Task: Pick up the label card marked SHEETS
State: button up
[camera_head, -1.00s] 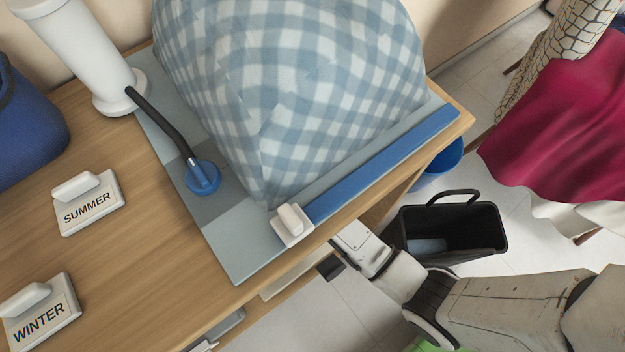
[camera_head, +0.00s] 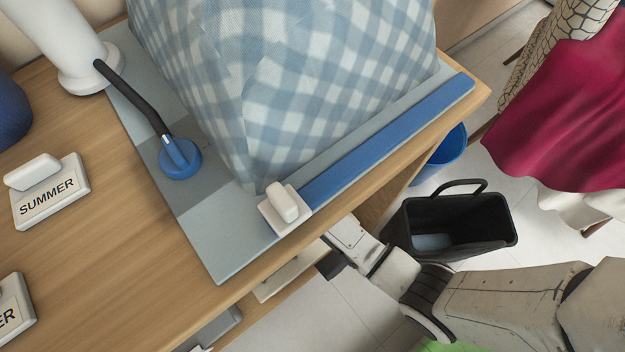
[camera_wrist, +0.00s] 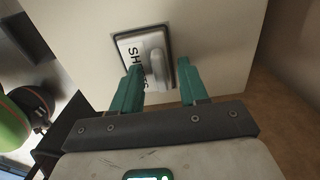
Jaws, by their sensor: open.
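In the wrist view, a white label card (camera_wrist: 128,52) with a dark border sits on a pale flat surface. Its black lettering starts with SH; the rest is partly covered by my left finger. A rounded white grip (camera_wrist: 156,62) stands out from the card. My gripper (camera_wrist: 159,68) is open, with green fingertips on either side of the grip; I cannot tell whether they touch it. In the head view my arm reaches below the table's front edge, and the SHEETS lettering does not show there.
On the wooden table (camera_head: 120,275) are a SUMMER card (camera_head: 50,192), another card (camera_head: 14,312) cut off by the frame, a checked cloth bundle (camera_head: 290,80) and a small white block (camera_head: 284,208) at the mat's corner. A black bin (camera_head: 450,228) stands on the floor near my arm.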

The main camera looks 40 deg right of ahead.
grip_shut()
jog(key=shift+r, duration=0.2)
dwell(0.4)
